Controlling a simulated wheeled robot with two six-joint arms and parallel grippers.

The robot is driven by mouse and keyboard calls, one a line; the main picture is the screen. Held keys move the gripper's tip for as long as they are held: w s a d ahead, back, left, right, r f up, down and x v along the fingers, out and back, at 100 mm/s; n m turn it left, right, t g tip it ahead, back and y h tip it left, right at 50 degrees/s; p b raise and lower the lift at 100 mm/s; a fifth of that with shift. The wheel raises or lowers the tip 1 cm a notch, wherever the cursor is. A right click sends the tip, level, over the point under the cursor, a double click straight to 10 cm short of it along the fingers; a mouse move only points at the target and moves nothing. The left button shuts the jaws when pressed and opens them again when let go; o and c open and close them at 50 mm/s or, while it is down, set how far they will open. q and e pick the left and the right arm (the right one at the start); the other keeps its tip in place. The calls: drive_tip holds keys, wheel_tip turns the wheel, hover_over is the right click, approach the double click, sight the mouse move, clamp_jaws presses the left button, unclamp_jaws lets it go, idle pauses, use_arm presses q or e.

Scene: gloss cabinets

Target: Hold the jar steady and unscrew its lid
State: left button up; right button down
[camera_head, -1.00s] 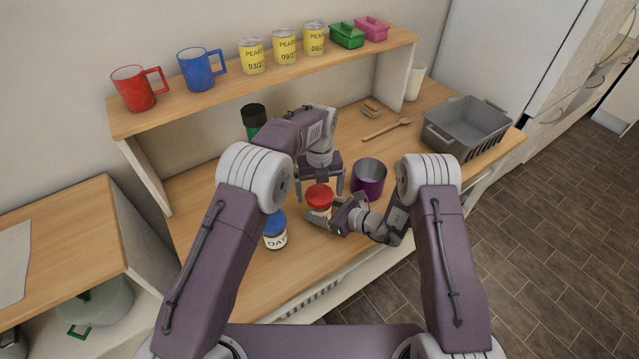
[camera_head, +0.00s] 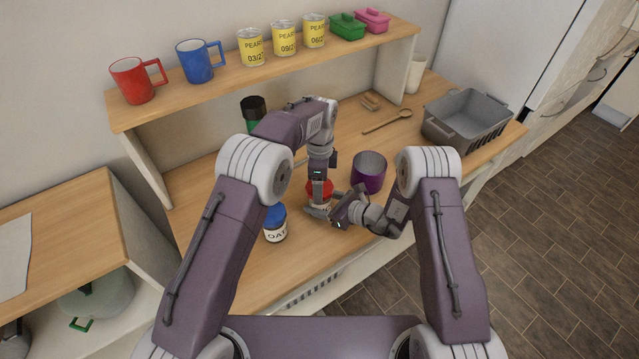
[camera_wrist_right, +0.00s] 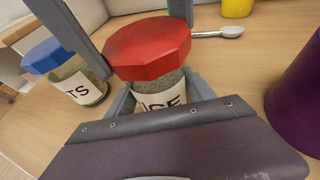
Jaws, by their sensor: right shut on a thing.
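The jar (camera_wrist_right: 158,92) has a pale label ending in "ICE" and a red faceted lid (camera_wrist_right: 148,48); it stands upright on the counter. In the head view the lid (camera_head: 328,188) is partly covered by my left gripper. My right gripper (camera_head: 322,212) is low at the counter, shut around the jar body below the lid. My left gripper (camera_head: 319,193) points down over the lid. In the right wrist view its fingers stand on either side of the lid, one at the left and one behind; whether they press on it I cannot tell.
A blue-lidded jar (camera_head: 275,222) stands left of the red-lidded one, and a purple pot (camera_head: 369,172) stands to its right. A shelf (camera_head: 270,76) with mugs and cans runs along the back.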

use_arm(q)
drive_tip(key=n, duration=0.6)
drive_tip(key=shift+n, duration=0.4)
drive_tip(key=n, duration=1.2)
drive_tip(key=shift+n, duration=0.4)
drive_tip(key=n, duration=0.6)
drive_tip(key=shift+r, duration=0.1)
drive_tip(key=n, duration=0.3)
drive_tip(key=shift+n, duration=0.3)
drive_tip(key=n, duration=0.5)
drive_tip(key=shift+w+n, duration=0.1)
drive_tip(key=shift+n, duration=0.3)
drive_tip(key=n, duration=0.4)
drive_tip(key=shift+n, duration=0.3)
